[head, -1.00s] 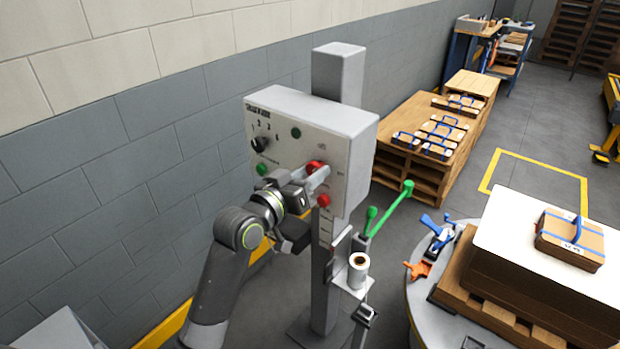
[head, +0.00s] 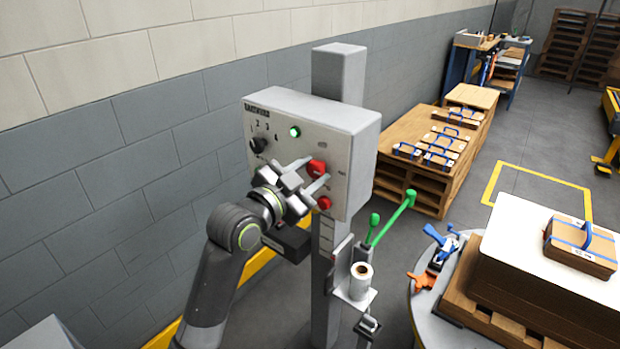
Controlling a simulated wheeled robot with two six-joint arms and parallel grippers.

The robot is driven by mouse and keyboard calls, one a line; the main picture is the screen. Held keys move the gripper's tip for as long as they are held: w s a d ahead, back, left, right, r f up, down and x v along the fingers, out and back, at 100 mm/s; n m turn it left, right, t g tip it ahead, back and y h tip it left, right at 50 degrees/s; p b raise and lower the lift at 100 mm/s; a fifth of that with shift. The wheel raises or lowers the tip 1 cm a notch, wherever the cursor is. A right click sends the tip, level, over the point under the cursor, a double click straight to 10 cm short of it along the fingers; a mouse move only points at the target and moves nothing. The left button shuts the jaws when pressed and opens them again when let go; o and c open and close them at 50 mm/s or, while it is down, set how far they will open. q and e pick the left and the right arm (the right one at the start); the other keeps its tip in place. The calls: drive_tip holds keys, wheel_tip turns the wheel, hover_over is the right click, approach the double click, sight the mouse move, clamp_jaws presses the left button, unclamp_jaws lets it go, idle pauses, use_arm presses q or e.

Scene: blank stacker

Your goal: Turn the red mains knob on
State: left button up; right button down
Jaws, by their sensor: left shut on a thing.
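The red mains knob (head: 317,167) is on the front of the grey control box (head: 345,140), right of the middle of the panel. My left gripper (head: 316,171) is shut on it, with one finger on its upper left and the other on its lower right. The fingers hide part of the knob and its markings. A green lamp (head: 295,132) above it on the panel glows brightly. My right gripper does not show.
A black selector knob (head: 258,145) and a red button (head: 324,203) share the panel. Green-knobbed levers (head: 409,198) and a paper roll (head: 360,280) stand below the box. A round table with a stack is at the right; the wall is behind.

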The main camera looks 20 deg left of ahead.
use_arm(q)
drive_tip(key=shift+f+m, duration=0.1)
drive_tip(key=shift+m, duration=0.5)
drive_tip(key=o, duration=1)
